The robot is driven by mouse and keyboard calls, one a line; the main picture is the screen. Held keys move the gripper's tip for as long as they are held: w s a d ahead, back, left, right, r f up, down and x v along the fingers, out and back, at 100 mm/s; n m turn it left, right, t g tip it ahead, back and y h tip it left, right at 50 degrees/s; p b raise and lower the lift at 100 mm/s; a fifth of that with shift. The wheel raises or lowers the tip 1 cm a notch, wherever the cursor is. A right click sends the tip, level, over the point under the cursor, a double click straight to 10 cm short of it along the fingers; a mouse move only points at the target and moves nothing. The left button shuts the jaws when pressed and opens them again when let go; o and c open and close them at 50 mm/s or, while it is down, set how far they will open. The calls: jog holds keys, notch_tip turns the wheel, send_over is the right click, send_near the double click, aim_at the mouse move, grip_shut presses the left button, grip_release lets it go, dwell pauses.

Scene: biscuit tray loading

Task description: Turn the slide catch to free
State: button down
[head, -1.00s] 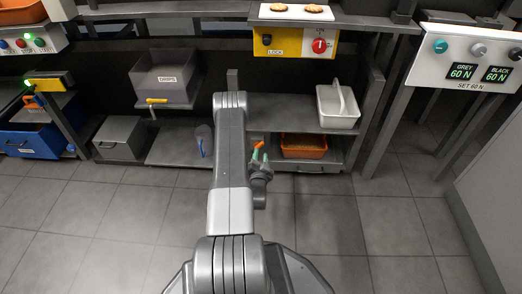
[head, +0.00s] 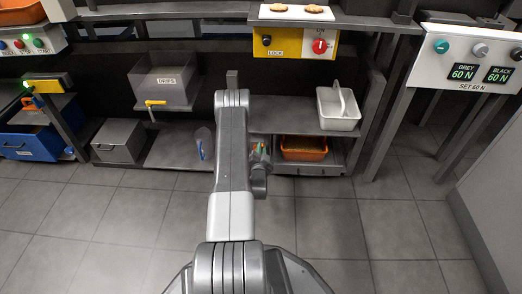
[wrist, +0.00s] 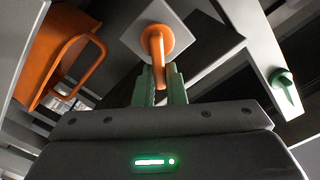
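The slide catch is an orange round knob with a lever (wrist: 157,42) on a pale square plate (wrist: 178,22), at the top middle of the wrist view. The lever points down in that view, between my two green fingertips. My gripper (wrist: 160,84) has its fingers close along both sides of the lever, with hardly any gap visible, and looks shut on it. In the head view my gripper (head: 260,150) shows small beside my arm, in front of the lower shelves. My arm hides most of the catch there, and no catch markings are readable.
An orange bin with a handle (wrist: 72,62) is at the left of the wrist view, and a green knob (wrist: 286,88) at the right. A white basket (head: 338,110) and an orange tray (head: 304,154) stand on the shelves. The tiled floor is clear.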

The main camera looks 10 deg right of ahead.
jog(key=shift+w+a+r+n, duration=0.1)
jog(key=shift+a+n, duration=0.2)
jog(key=shift+n, duration=1)
jog(key=shift+w+a+r+n, duration=0.1)
jog(key=shift+a+n, duration=0.25)
jog(key=shift+n, duration=0.95)
jog(key=shift+a+r+n, duration=0.1)
jog(key=shift+a+n, duration=0.2)
jog(key=shift+n, duration=1)
jog(key=c, duration=1.5)
grip_release()
jog(key=p+v, duration=0.4)
jog(key=v, duration=1)
jog(key=shift+w, duration=0.1)
jog(key=shift+w, duration=0.15)
